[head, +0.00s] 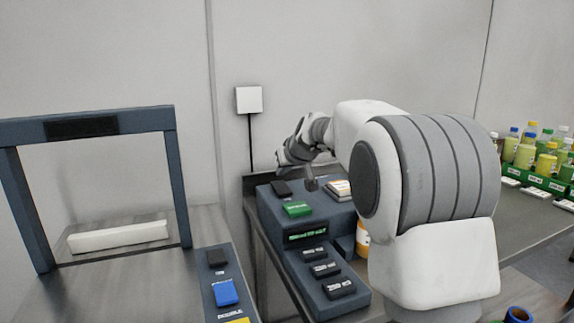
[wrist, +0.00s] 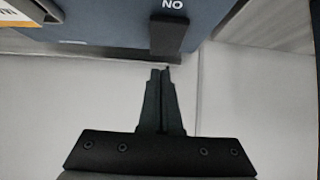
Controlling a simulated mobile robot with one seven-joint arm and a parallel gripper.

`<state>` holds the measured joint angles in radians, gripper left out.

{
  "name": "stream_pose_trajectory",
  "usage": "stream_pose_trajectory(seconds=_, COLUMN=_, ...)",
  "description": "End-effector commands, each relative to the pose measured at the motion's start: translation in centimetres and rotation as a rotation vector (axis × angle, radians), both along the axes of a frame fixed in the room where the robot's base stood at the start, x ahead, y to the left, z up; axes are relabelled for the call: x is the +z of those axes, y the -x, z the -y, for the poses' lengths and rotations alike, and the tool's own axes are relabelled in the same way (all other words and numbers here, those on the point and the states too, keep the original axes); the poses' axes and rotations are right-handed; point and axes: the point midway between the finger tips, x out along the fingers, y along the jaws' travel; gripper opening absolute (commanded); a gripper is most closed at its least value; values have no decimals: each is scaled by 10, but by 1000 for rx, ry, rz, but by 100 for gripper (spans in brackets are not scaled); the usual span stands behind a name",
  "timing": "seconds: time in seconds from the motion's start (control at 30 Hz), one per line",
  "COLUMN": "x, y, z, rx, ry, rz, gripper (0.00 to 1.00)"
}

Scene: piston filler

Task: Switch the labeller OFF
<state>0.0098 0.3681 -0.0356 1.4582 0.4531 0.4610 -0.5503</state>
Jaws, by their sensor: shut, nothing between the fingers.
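A dark blue machine (head: 268,215) has a black switch (head: 281,187) at its back left and a green button (head: 297,209) in front of it. In the wrist view the black switch (wrist: 167,38) stands by white lettering that reads ON upside down. My gripper (wrist: 160,69) is shut and empty, its tips just off the switch's end at the panel edge; I cannot tell whether they touch. In the head view my gripper (head: 281,164) is small, near the machine's back edge. No labeller name is readable, and the switch's setting is unclear.
The machine also has a lit green display (head: 306,235), several dark keys (head: 325,268) and a short grey stalk (head: 311,184). At left, a framed machine (head: 178,190) has a blue button (head: 225,292). Bottles in a green crate (head: 545,181) stand right. The wall is close behind.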

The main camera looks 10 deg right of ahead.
Motion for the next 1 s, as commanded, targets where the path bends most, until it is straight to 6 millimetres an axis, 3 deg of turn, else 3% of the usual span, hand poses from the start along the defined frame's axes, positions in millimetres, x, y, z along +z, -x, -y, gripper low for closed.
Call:
stream_pose_trajectory(seconds=0.03, x=-11, y=0, z=0, rx=0, ry=-2, rz=-2, gripper=0)
stream_pose_trajectory(seconds=0.2, x=-22, y=-2, z=0, rx=0, ry=0, rz=0, gripper=0)
stream_pose_trajectory(seconds=0.8, x=-20, y=-4, z=-1, rx=0, ry=5, rz=-34, gripper=0)
stream_pose_trajectory(seconds=1.0, x=-28, y=-5, z=-1, rx=0, ry=12, rz=-66, gripper=0)
